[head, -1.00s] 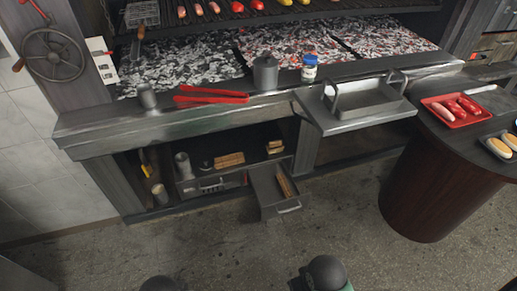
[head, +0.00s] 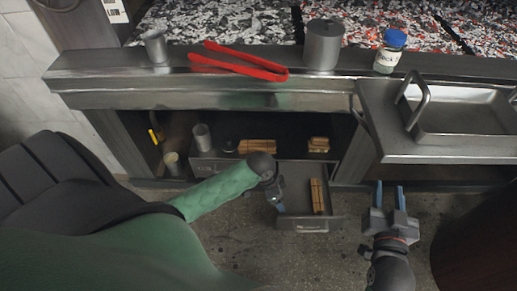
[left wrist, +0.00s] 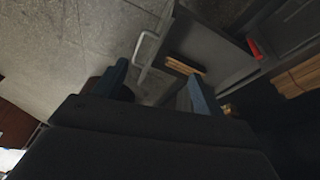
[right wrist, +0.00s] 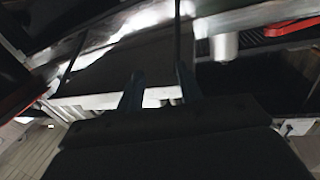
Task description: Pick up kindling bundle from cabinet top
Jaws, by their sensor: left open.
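One wooden kindling bundle (head: 257,146) lies on the low cabinet top under the grill counter. A smaller wooden bundle (head: 319,145) lies to its right. Another bundle (head: 317,196) lies in the pulled-out drawer (head: 303,225); it also shows in the left wrist view (left wrist: 185,64). My left gripper (head: 279,207) is by the drawer's left side, in front of and below the cabinet top. Its fingers are apart and empty in the left wrist view (left wrist: 158,88). My right gripper (head: 391,195) is open and empty, right of the drawer and below the counter's tray.
The metal counter edge (head: 200,93) overhangs the cabinet. Red tongs (head: 240,65), a metal canister (head: 323,45) and a blue-capped jar (head: 390,52) stand or lie on it. Metal cups (head: 202,137) are left of the bundles. A handled tray (head: 465,118) is at right.

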